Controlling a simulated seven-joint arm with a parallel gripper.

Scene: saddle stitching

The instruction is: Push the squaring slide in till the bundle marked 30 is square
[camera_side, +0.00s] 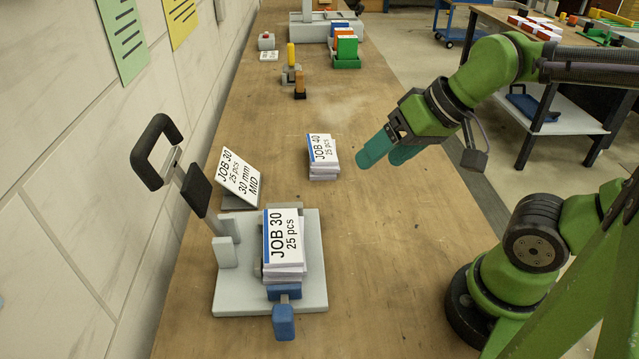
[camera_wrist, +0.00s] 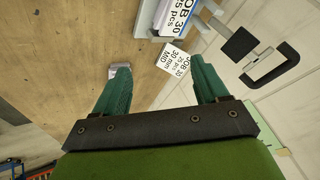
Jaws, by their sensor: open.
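The bundle marked JOB 30 (camera_side: 284,238) lies on a pale grey jig base (camera_side: 232,293), its lower sheets looking unevenly stacked. Its edge also shows at the top of the wrist view (camera_wrist: 178,14). The blue squaring slide (camera_side: 284,321) sits at the near end of the bundle, its handle sticking out past the base's front edge. I cannot tell whether its blue face touches the sheets. My gripper (camera_side: 378,158) is open and empty, above the table to the right of the JOB 40 bundle and well away from the slide. Its two teal fingers are apart in the wrist view (camera_wrist: 162,82).
A black-handled lever (camera_side: 160,150) rises at the jig's left. A card reading JOB 30, 25 pcs, 30 mm MID (camera_side: 239,178) leans behind the jig. The JOB 40 bundle (camera_side: 323,150) stands farther back. The table right of the jig is clear.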

